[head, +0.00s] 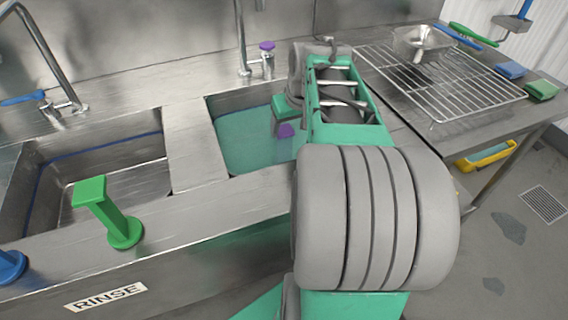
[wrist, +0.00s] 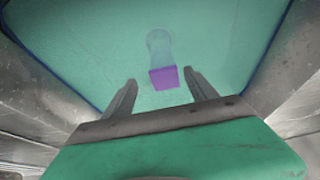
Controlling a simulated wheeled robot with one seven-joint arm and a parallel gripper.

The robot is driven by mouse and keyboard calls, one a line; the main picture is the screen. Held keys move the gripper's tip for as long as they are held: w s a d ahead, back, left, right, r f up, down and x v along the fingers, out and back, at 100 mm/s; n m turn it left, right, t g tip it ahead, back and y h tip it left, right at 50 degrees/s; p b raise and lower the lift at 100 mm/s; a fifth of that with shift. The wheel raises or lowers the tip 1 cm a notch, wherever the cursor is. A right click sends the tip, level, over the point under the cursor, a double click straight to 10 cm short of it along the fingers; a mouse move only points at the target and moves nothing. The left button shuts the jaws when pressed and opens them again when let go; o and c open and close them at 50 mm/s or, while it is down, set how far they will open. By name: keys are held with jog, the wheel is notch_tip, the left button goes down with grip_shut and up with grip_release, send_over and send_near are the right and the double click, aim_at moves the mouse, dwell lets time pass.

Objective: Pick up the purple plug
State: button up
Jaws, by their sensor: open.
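The purple plug (wrist: 164,78) is in the right basin, which holds teal water. Its purple top is clear and its paler lower part shows through the water. In the head view the purple plug (head: 286,131) shows just below my gripper (head: 284,122), which is partly hidden by my arm. In the wrist view my gripper (wrist: 160,88) is open, with one finger on each side of the plug's purple top and gaps between. I cannot tell the exact height of the fingertips against the top.
Basin walls (wrist: 288,50) stand close on both sides. A green plug (head: 122,228) and a blue plug (head: 10,266) stand on the front ledge. A purple-knobbed tap (head: 267,60) is behind the basin. A wire rack (head: 450,85) with a metal pan (head: 420,42) is at right.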

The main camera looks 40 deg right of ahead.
aim_at(284, 147)
jog(key=x, duration=0.6)
jog(key=shift+a+f+b, duration=0.35)
jog(key=shift+f, duration=0.05)
grip_shut()
jog(key=shift+r, duration=0.1)
dwell(0.4)
